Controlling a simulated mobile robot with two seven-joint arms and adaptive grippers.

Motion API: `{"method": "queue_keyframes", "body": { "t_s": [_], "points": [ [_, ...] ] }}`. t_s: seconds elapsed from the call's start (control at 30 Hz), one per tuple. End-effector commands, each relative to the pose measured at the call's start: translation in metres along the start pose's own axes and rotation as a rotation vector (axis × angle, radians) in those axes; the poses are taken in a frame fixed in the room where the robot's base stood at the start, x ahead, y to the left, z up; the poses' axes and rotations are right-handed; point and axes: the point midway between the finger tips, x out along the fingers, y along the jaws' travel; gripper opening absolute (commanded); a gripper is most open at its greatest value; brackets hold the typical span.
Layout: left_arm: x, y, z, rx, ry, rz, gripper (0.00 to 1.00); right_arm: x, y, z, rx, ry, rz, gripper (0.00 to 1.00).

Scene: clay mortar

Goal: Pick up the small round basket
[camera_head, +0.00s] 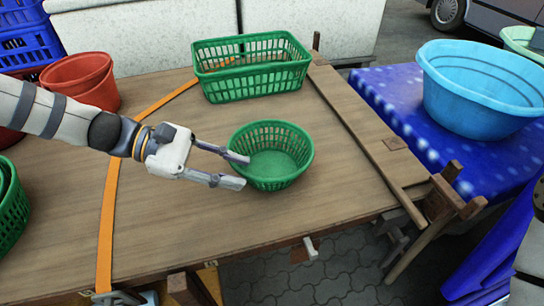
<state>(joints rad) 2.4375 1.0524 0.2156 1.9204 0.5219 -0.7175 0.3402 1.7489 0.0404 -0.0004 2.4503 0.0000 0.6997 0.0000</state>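A small round green basket (283,180) with slotted walls stands upright on the wooden table (215,248). My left gripper (246,171) is open at the basket's left side. One finger reaches to the left rim and overlaps it in the picture, and the other lies in front of the lower left wall. I cannot tell whether either finger touches the basket. The basket looks empty. My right gripper is not in view; only a pale piece of what may be my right arm shows at the right edge.
A rectangular green basket (258,86) stands behind the round one. Red pots (80,78) stand at the back left, and more green baskets (12,215) at the left edge. An orange strap (108,220) crosses the table. A blue tub (475,95) stands on a blue cloth at right.

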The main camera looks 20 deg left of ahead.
Motion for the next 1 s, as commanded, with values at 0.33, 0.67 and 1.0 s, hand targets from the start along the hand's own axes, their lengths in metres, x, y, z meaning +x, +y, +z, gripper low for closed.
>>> {"method": "queue_keyframes", "body": {
  "t_s": [0.33, 0.67, 1.0],
  "points": [
    [0.052, 0.001, -0.006, 0.001, 0.0, -0.002, 0.27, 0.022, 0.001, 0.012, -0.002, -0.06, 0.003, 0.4],
    [0.051, 0.003, -0.004, 0.005, 0.0, 0.001, 0.0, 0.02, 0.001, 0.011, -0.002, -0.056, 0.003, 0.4],
    [0.051, 0.003, -0.004, 0.005, 0.0, 0.001, 0.0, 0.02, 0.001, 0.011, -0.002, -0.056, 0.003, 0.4]
  ]
}}
